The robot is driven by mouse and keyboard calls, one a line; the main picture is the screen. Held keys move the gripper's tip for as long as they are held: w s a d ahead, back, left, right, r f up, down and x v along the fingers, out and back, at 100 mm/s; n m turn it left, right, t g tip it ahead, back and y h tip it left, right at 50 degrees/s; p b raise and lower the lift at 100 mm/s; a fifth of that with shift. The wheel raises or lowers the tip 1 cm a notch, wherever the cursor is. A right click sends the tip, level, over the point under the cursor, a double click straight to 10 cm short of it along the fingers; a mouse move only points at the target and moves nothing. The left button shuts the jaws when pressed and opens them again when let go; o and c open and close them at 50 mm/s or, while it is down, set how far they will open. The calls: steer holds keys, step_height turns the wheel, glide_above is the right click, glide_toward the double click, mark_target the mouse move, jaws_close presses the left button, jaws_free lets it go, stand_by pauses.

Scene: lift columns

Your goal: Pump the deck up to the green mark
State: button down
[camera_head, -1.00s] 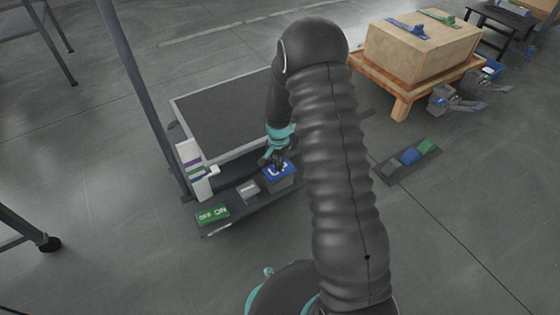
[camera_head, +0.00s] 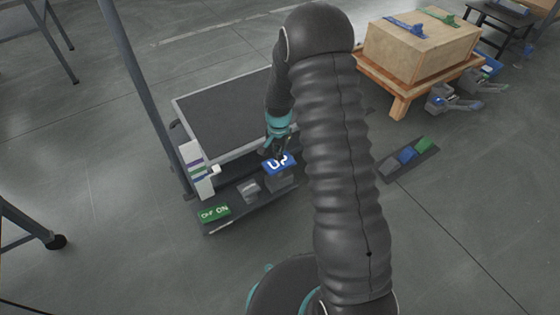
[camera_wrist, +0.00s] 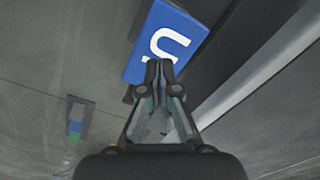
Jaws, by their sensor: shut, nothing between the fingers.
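The deck (camera_head: 225,110) is a wide dark grey platform with a light rim, low over its base. A white gauge plate (camera_head: 190,155) with purple and green bands stands at its front left corner. A small pale pointer (camera_head: 213,170) sits by the bands; which band it meets is too small to tell. The blue UP pedal (camera_head: 284,163) is at the front of the base and shows in the wrist view (camera_wrist: 150,62). My gripper (camera_head: 275,151) is shut and empty, just over the pedal's far edge; I cannot tell whether it touches. In the wrist view its fingertips (camera_wrist: 159,68) overlap the pedal.
A grey pedal (camera_head: 249,189) and a green ON/OFF plate (camera_head: 215,212) lie left of the UP pedal. A strip with grey, blue and green blocks (camera_head: 407,156) is on the floor at right. A wooden crate (camera_head: 420,50) stands on a pallet behind. A grey post (camera_head: 140,90) rises at left.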

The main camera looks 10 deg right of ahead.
steer(key=shift+f, duration=0.2)
steer(key=shift+r+b, duration=0.15)
steer(key=shift+b, duration=0.15)
stand_by(2.7)
stand_by(0.5)
steer(key=shift+f+b, duration=2.35)
steer(key=shift+f, duration=1.15)
steer(key=shift+r+p, duration=2.1)
steer(key=shift+r, duration=1.4)
